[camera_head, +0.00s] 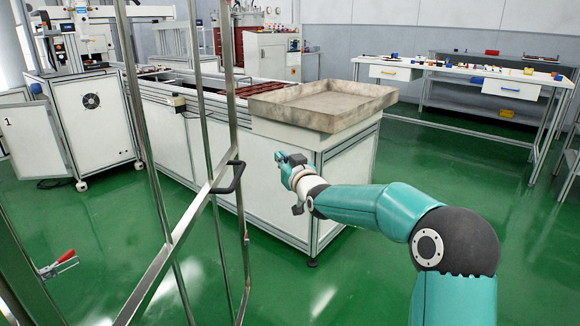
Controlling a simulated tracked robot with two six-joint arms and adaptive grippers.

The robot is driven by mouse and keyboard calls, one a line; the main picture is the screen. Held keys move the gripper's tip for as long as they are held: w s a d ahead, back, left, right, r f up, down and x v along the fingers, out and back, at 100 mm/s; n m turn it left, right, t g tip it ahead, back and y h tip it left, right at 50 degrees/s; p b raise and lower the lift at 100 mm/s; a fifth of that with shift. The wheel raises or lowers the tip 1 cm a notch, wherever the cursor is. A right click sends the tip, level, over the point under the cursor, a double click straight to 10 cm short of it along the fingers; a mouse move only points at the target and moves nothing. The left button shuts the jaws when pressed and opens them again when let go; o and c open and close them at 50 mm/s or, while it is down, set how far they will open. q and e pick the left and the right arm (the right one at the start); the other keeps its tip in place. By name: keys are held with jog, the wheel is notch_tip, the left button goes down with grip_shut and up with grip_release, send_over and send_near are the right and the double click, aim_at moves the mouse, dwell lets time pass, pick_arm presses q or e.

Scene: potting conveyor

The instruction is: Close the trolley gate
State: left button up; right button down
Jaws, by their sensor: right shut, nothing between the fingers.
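The trolley gate (180,235) appears as a bare metal frame of slim bars in the left foreground. Its black handle (230,178) sits on the bar at the gate's right side. A toggle clamp with a red grip (67,256) shows at the lower left, beside a metal post. My right gripper (279,158) is at the end of my teal arm, to the right of the handle and apart from it in the picture. It is small in view, shut and empty. My left gripper is out of view.
A white conveyor cabinet (345,180) with a grey tray (335,118) on top stands behind my right gripper. A white workbench (465,77) holds small parts at the back right. A wheeled white machine (95,125) stands at left. Green floor (345,285) is clear in front.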

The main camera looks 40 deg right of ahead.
jog(key=s+a+f+m+g+y+b, duration=0.1)
jog(key=s+a+f+m+g+y, duration=0.15)
jog(key=f, duration=0.25)
jog(key=s+a+f+m+g+y, duration=0.1)
jog(key=s+f+m+g, duration=0.15)
jog(key=f+m, duration=0.2)
jog(key=w+r+m+t+y+b, duration=0.3)
jog(key=w+r+m+t+b, duration=0.15)
jog(key=r+m+t, duration=0.2)
jog(key=w+f+m+h, duration=0.1)
jog(key=w+f, duration=0.1)
jog(key=w, duration=0.9)
jog(key=shift+w+f+g, duration=0.2)
jog(key=shift+w+g, duration=0.15)
jog(key=shift+w, duration=0.05)
